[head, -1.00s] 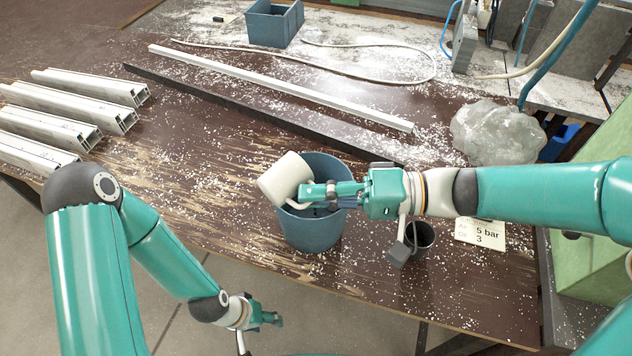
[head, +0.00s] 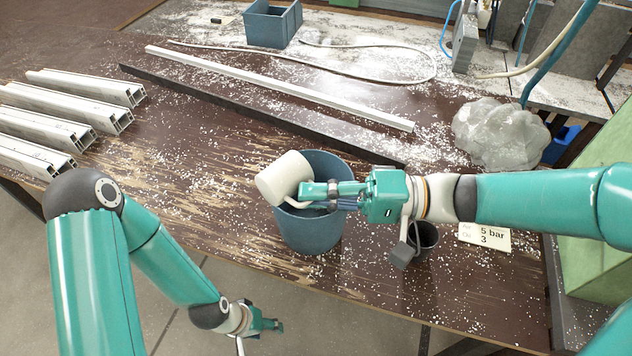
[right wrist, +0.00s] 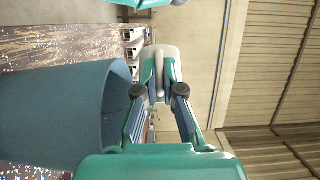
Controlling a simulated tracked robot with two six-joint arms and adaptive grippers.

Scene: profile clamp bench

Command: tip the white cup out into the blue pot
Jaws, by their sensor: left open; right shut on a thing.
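The white cup (head: 282,178) is tilted at the left rim of the blue pot (head: 310,231) in the head view. My right gripper (head: 306,193) is shut on the cup and reaches over the pot from the right. In the right wrist view the fingers (right wrist: 160,80) are closed on a pale part of the cup (right wrist: 157,53), and the pot (right wrist: 70,115) fills the left. The pot's inside is mostly hidden, and I cannot see whether anything falls from the cup. My left gripper (head: 275,326) is open and empty, low in front of the bench.
A small dark cup (head: 425,238) and a sign card (head: 485,236) lie right of the pot. A clear plastic bag (head: 500,135) is behind them. Long profiles (head: 270,85) lie behind the pot, and several white profiles (head: 65,105) at the left. White chips litter the bench.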

